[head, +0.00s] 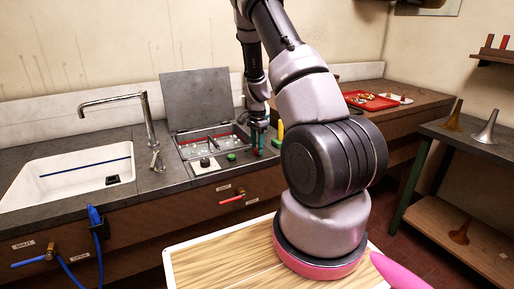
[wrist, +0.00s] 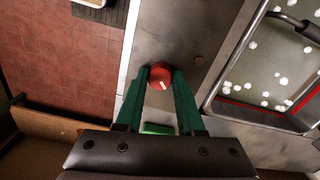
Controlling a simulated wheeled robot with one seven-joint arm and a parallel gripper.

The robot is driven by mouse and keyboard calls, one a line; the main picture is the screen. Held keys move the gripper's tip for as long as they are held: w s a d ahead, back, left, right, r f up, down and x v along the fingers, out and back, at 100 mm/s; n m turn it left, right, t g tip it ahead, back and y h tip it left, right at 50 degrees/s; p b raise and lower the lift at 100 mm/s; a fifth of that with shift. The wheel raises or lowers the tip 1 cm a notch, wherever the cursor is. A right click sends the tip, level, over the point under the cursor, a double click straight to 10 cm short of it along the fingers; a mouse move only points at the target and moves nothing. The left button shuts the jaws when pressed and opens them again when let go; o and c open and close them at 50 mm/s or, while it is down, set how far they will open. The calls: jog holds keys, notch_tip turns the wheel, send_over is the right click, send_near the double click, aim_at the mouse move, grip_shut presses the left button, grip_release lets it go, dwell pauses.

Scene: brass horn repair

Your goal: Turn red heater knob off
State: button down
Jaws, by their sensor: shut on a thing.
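The red heater knob (wrist: 160,77) is round with a white pointer mark and sits on the grey metal counter (wrist: 196,35). In the wrist view the mark points down and slightly right. The two green fingers of my gripper (wrist: 160,82) stand on either side of the knob and are shut on it. In the head view my gripper (head: 258,141) is at the right front corner of the open tank (head: 205,136); the knob there is mostly hidden by the fingers.
A raised grey lid (head: 203,98) stands behind the tank. A sink (head: 70,172) with a faucet (head: 147,115) is at left. A red-handled valve (head: 232,198) is below.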

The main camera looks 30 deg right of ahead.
jog(key=n, duration=0.4)
jog(key=shift+n, duration=0.3)
jog(key=n, duration=0.4)
jog(key=shift+n, duration=0.3)
jog(key=c, duration=0.5)
grip_release()
notch_tip(320, 180, up, 11)
jog(key=shift+f, duration=0.1)
dwell(0.4)
